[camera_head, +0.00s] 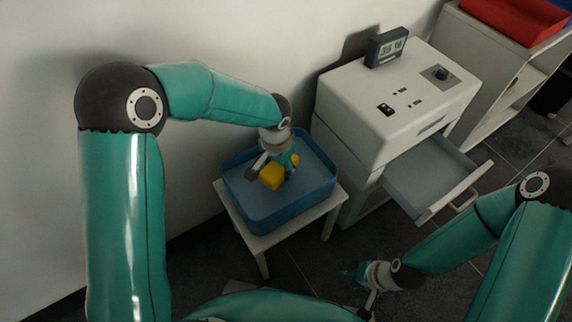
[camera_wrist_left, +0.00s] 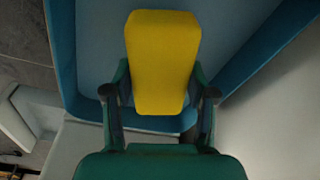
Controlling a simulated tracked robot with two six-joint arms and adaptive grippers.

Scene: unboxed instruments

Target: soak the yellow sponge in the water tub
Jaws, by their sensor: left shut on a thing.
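The yellow sponge (camera_head: 271,176) is held by my left gripper (camera_head: 274,170) at the blue water tub (camera_head: 272,215). In the left wrist view the yellow sponge (camera_wrist_left: 162,60) sits between the two fingers of my left gripper (camera_wrist_left: 160,108), with the blue tub (camera_wrist_left: 238,70) behind and around it. I cannot tell whether the sponge touches the water. My right gripper (camera_head: 366,290) hangs low at the bottom of the head view, away from the tub; its fingers are too small and dark to read.
The tub stands on a small white table (camera_head: 317,212) near the wall. To its right is a white cabinet (camera_head: 350,105) with an open drawer (camera_head: 425,178) and a digital display (camera_head: 386,47) on top. A shelf (camera_head: 500,60) with a red bin (camera_head: 515,15) stands at the far right.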

